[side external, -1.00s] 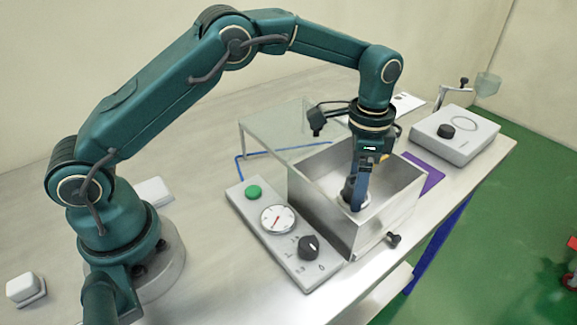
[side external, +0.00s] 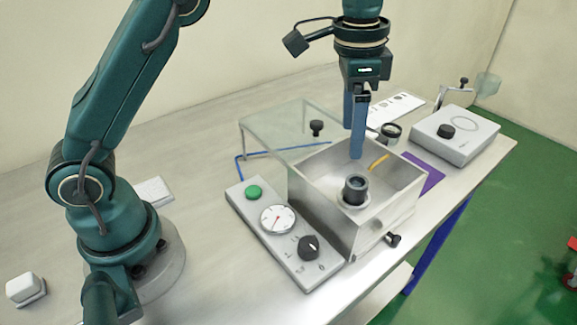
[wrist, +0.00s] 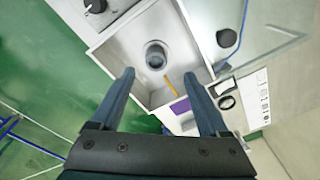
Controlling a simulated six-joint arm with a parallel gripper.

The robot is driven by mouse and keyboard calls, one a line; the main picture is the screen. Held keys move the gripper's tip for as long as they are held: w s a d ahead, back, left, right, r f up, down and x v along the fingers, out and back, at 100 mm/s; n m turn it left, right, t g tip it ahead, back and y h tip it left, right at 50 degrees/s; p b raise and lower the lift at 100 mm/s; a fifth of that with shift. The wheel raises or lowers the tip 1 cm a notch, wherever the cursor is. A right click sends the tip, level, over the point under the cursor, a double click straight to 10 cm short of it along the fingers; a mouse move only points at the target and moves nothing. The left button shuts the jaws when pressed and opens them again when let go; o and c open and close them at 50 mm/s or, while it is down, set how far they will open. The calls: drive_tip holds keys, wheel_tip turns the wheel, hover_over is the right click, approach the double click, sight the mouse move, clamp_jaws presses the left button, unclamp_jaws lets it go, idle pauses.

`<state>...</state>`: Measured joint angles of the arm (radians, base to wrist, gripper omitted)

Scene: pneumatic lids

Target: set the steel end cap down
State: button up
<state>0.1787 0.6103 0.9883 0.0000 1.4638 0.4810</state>
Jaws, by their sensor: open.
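A dark, round cylinder (side external: 355,191) with a grey ring-like top stands upright on a pale round seat in the open steel box (side external: 335,225). I cannot tell whether the steel end cap is that grey top; no separate cap shows clearly. The wrist view shows the cylinder (wrist: 155,56) from above, with a dark hollow centre. My gripper (side external: 354,148) is open and empty above the box, clear of the cylinder. In the wrist view its fingers (wrist: 158,74) are spread wide with nothing between them.
A clear lid (side external: 275,125) stands raised at the box's left. A yellow strip (side external: 378,162) lies inside the box. A panel with gauge and knob (side external: 277,219) is in front. A purple mat (side external: 428,175), small dark-rimmed cup (side external: 391,131) and grey unit (side external: 460,140) lie beyond.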

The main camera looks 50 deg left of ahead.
drive_tip(key=s+a+r+n+t, duration=0.2)
drive_tip(key=s+a+r+n, duration=0.15)
drive_tip(key=s, duration=0.25)
drive_tip(key=s+a+f+n+t, duration=0.1)
drive_tip(key=s+n, duration=0.1)
drive_tip(key=s, duration=0.4)
drive_tip(key=s+a+f+n+t, duration=0.1)
drive_tip(key=s+a+f+n, duration=0.1)
drive_tip(key=s, duration=0.5)
drive_tip(key=shift+t, duration=0.3)
